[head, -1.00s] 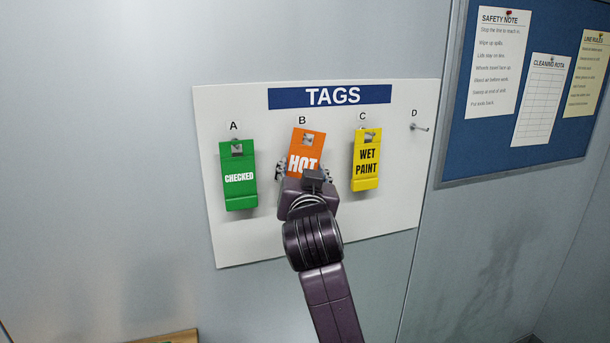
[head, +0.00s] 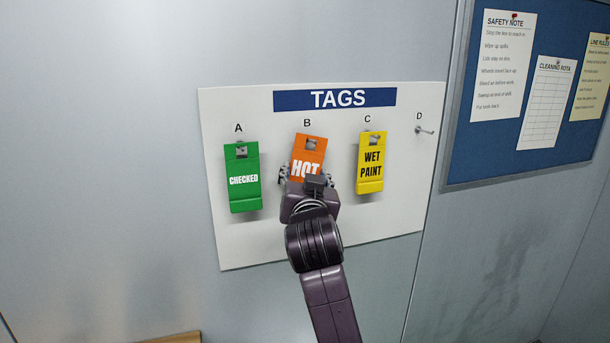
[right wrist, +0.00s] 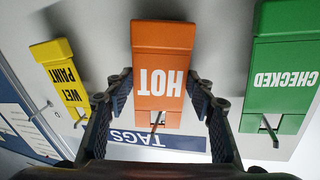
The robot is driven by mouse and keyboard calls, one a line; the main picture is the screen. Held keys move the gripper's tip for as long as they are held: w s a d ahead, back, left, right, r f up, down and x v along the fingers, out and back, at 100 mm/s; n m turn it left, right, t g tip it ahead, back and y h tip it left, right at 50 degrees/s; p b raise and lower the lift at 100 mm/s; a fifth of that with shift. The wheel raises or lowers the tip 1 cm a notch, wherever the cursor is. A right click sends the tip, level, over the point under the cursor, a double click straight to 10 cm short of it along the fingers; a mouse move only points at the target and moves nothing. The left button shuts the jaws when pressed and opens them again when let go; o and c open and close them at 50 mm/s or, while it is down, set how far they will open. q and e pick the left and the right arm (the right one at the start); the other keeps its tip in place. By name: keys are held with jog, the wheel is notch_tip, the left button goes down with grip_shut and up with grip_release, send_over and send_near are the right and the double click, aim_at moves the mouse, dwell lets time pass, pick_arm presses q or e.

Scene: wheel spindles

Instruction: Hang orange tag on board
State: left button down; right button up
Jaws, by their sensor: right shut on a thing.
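The orange HOT tag (head: 309,146) is at the board's hook place B, tilted slightly. My right gripper (head: 302,176) is shut on its sides, low on the tag. In the right wrist view the orange tag (right wrist: 163,62) appears upside down between the two fingers (right wrist: 165,95). The peg (right wrist: 157,122) shows at the tag's hole; how deep it sits there is hard to tell. The white TAGS board (head: 270,235) is fixed to the grey wall. My left gripper is out of view.
A green CHECKED tag (head: 242,190) hangs at A, left of the orange tag. A yellow WET PAINT tag (head: 371,170) hangs at C, to its right. Hook D (head: 424,130) is bare. A blue notice board (head: 525,165) with papers is at the right.

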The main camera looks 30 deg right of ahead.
jog(key=o, duration=1.3)
